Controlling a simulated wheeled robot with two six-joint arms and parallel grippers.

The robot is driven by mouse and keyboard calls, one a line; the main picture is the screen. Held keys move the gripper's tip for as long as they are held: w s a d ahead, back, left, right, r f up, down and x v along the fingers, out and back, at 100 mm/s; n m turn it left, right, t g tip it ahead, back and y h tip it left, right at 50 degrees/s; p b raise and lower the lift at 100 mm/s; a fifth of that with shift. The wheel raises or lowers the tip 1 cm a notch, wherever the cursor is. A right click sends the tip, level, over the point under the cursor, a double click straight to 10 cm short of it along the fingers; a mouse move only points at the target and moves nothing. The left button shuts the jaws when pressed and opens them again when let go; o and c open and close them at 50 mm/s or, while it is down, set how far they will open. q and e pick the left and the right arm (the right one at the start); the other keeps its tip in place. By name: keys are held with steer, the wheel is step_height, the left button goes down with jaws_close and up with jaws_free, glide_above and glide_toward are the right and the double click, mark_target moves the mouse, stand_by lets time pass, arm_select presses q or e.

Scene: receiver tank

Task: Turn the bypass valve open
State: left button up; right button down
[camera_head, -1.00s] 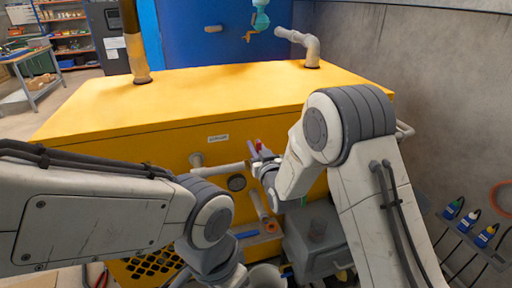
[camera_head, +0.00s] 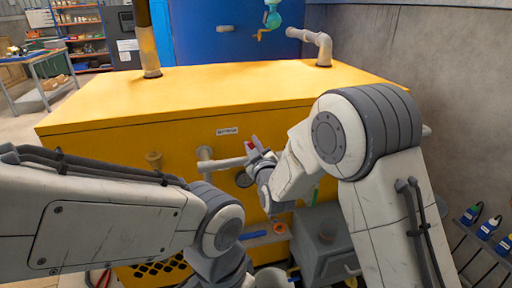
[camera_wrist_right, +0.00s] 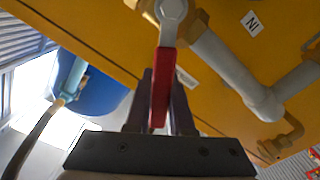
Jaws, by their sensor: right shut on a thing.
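The bypass valve's red lever handle (camera_wrist_right: 164,75) hangs from a round grey hub (camera_wrist_right: 172,9) on a brass-coloured body at the top of the right wrist view. My right gripper (camera_wrist_right: 161,104) is shut on this handle, one dark finger on each side. In the head view the right gripper (camera_head: 256,150) is at the front of the yellow tank (camera_head: 130,140), beside a pale pipe, with a bit of red between its fingers. My left arm crosses the lower left of the head view; its gripper fingers are not seen.
A grey box (camera_head: 325,240) stands below my right forearm. A grey wall (camera_head: 440,80) is at the right. Coloured bottles (camera_head: 488,228) are at the far right.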

steer(key=shift+a+f+n, duration=0.15)
steer(key=shift+n, duration=0.15)
steer(key=c, duration=0.8)
jaws_free()
steer(key=shift+s, duration=0.1)
steer(key=b+v, duration=0.1)
steer(key=v, duration=0.9)
steer(key=shift+s, duration=0.2)
